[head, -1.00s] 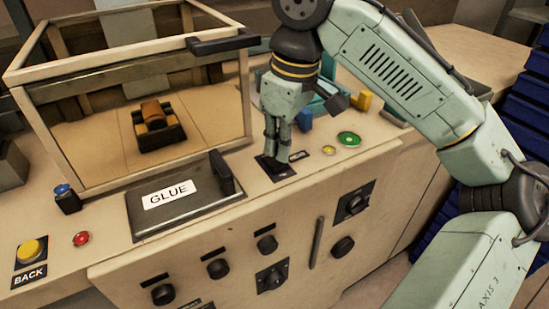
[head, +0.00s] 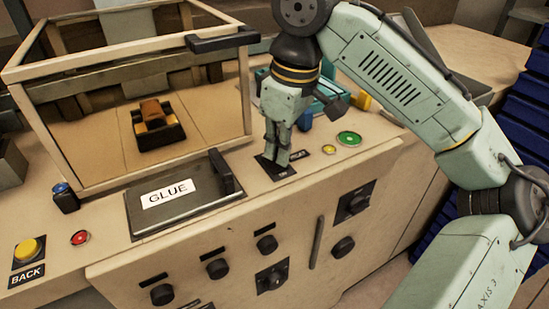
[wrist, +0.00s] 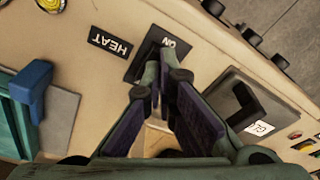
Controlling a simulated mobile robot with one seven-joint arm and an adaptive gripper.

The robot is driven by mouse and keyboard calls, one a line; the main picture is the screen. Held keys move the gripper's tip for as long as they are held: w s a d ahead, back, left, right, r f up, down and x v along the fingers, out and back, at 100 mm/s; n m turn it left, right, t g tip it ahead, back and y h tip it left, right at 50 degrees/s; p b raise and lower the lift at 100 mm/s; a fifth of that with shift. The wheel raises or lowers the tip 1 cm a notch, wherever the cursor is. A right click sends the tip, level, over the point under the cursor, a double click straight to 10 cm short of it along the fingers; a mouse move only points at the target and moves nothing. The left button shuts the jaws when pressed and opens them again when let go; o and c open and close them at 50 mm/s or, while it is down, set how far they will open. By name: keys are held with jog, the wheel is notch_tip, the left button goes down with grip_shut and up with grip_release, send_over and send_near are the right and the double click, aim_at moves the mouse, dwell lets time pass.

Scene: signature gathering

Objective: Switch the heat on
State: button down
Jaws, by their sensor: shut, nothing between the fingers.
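The heat switch (head: 268,166) is a black plate on the sloping front part of the bench top. In the wrist view its plate (wrist: 146,58) shows the word ON at the far end, next to a black HEAT label (wrist: 110,42). My gripper (head: 277,157) points down at the switch with its fingers together and empty. In the wrist view the fingertips (wrist: 163,72) overlap the near part of the plate. They hide the switch's lever, so I cannot tell its position or whether they touch it.
A black GLUE lid (head: 140,213) with an upright handle lies left of the switch. A wooden-framed glass case (head: 75,190) stands behind it. Yellow and green buttons (head: 349,138) sit to the right. Several knobs (head: 217,268) line the front panel.

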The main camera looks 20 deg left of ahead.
jog(key=shift+f, duration=0.55)
notch_tip(320, 180, up, 3)
jog(key=shift+f+p, duration=0.1)
jog(key=shift+p, duration=1.05)
jog(key=shift+r, duration=2.15)
jog(key=shift+s+f, duration=0.1)
jog(key=shift+s, duration=0.05)
